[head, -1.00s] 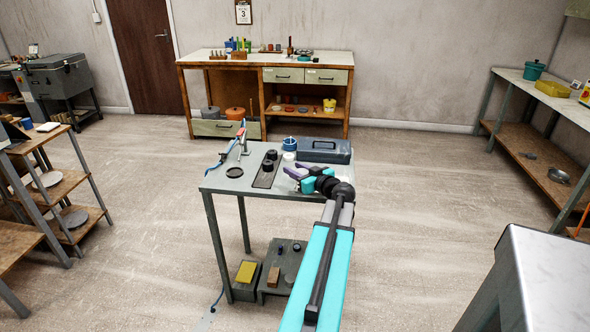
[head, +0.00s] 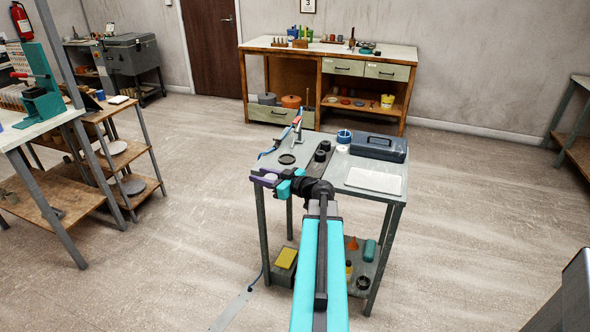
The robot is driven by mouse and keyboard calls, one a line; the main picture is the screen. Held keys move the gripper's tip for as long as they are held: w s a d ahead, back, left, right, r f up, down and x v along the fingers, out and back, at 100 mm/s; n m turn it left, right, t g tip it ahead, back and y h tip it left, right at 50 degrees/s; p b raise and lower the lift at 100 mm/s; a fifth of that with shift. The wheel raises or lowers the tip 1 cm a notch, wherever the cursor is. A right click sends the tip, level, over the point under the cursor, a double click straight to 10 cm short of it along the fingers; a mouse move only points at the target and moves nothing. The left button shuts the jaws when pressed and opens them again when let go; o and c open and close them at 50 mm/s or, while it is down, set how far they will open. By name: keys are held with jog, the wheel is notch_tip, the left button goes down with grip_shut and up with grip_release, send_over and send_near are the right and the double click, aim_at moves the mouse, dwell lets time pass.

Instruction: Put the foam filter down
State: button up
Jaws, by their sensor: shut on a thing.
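My gripper (head: 267,180) is at the front left corner of the small grey table (head: 318,163), its fingers pointing left. It is shut on a small pale thing (head: 270,177), which I take to be the foam filter. The fingers cover most of it, so its shape is hard to tell. From this view I cannot tell how high it is above the tabletop, or whether it touches it.
On the table are a dark round dish (head: 287,159), a dark strip with black knobs (head: 320,157), a white tray (head: 374,180), a blue tape roll (head: 344,136) and a dark toolbox (head: 379,146). A workbench (head: 330,49) stands behind.

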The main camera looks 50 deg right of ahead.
jog(key=w+a+f+n+g+y, duration=0.1)
jog(key=w+a+n+y, duration=0.3)
jog(key=a, duration=0.9)
jog(key=w+a+n+g+y, duration=0.1)
jog(key=w+a+n+y, duration=0.3)
jog(key=a, duration=0.9)
jog(key=a+f+n+g+y, duration=0.1)
jog(key=a+g+y, duration=0.3)
jog(key=a, duration=1.8)
jog(key=shift+a+n+g+y, duration=0.3)
jog(key=shift+a+n+g, duration=0.15)
jog(key=shift+n, duration=0.35)
